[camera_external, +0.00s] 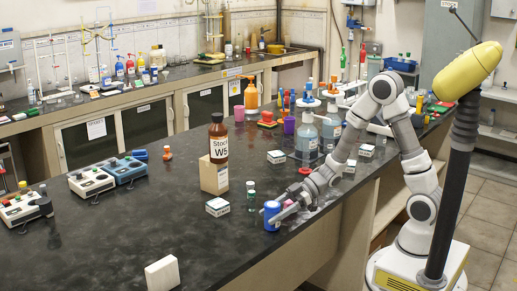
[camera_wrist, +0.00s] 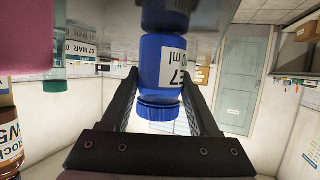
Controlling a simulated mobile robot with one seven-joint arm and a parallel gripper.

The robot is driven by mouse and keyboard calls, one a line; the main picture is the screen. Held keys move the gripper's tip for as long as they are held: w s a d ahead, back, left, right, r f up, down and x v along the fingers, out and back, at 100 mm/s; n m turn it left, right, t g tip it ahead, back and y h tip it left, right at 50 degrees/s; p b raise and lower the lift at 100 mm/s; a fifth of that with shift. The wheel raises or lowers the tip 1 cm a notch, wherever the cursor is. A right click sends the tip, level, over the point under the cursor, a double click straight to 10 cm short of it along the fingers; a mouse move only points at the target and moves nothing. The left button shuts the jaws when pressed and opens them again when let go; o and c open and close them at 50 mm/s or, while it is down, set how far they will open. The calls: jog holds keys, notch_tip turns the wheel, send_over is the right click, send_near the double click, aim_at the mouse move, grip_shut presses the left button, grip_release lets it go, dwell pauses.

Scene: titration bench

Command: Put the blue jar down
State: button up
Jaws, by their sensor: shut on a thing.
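The blue jar (camera_external: 271,218) is at the front right part of the dark bench top, upright in the external view. My gripper (camera_external: 279,212) comes in low from the right and is shut on it. In the wrist view, which is upside down, the jar (camera_wrist: 160,62) with its white label and ribbed blue cap sits between the two dark fingers of my gripper (camera_wrist: 163,85). Its base meets or nearly meets its reflection in the bench; I cannot tell if it touches.
A brown stock bottle (camera_external: 218,140) stands on a cardboard-coloured block (camera_external: 213,176) behind. The bench (camera_external: 190,245) is mostly clear in front, apart from a white block (camera_external: 162,274).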

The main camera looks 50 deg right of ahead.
jog(key=shift+f, duration=0.1)
jog(key=o, duration=1.4)
jog(key=shift+r, duration=0.2)
jog(key=p+v, duration=0.3)
jog(key=v, duration=0.9)
jog(key=shift+w, duration=0.1)
